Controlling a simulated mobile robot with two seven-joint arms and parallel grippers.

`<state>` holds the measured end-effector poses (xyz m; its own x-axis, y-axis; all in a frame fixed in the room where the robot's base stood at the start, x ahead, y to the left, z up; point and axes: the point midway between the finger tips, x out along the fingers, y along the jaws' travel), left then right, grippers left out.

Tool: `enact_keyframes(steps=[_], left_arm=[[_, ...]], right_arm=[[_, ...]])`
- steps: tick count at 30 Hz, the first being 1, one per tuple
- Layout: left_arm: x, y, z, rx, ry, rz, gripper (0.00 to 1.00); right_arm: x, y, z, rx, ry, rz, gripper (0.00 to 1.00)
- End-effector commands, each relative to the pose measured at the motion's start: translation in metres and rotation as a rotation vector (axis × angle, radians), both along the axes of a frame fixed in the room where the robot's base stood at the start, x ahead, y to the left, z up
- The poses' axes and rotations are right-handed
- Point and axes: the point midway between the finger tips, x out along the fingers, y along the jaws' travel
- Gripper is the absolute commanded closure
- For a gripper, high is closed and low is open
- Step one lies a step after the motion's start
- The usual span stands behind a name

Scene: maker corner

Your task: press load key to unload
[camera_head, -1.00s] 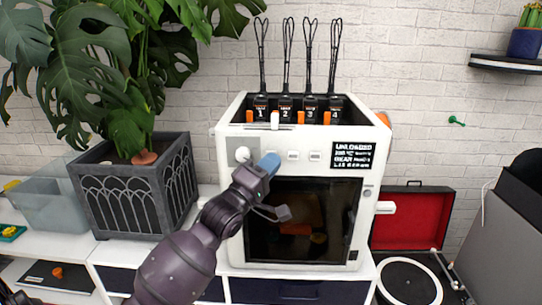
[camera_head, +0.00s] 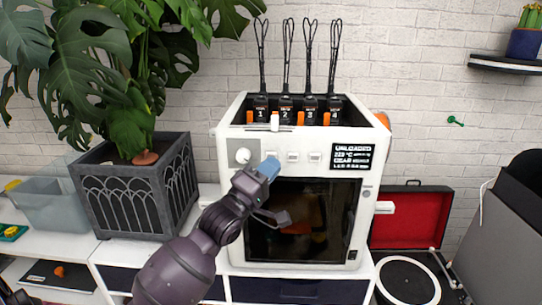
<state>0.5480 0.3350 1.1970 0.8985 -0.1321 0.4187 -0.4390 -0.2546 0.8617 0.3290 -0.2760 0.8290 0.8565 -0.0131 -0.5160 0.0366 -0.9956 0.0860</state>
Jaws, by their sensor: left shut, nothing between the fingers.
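A white 3D printer (camera_head: 228,185) stands on the white cabinet against the brick wall. Its front panel has a round white knob (camera_head: 242,156), a row of small white keys (camera_head: 293,157) and a black display (camera_head: 353,157) whose top line reads "UNLOADED". One key is hidden behind my left gripper. My left gripper (camera_head: 268,168), with blue at its tip, is shut and empty at the panel just right of the knob. I cannot tell whether it touches the panel. My right gripper is not in view.
Numbered filament slots (camera_head: 297,108) with black loops sit in the printer's top. A dark planter (camera_head: 130,190) with a large plant stands to the left, beside a clear bin (camera_head: 48,200). A record player (camera_head: 408,280) with a red lid stands to the right.

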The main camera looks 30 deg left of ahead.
Motion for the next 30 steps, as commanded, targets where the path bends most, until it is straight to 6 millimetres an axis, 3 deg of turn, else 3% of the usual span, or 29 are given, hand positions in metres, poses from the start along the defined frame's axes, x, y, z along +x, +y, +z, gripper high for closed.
enact_keyframes(steps=[7, 24, 30], left_arm=[[-0.002, -0.001, 0.0, -0.001, 0.0, 0.0, 1.0], [-0.039, -0.024, 0.001, -0.001, 0.0, 0.0, 1.0], [-0.043, -0.026, 0.0, -0.001, 0.0, 0.0, 1.0]], right_arm=[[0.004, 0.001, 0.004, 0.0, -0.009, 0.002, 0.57], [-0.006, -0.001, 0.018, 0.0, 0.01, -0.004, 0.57], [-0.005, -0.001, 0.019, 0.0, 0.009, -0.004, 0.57]])
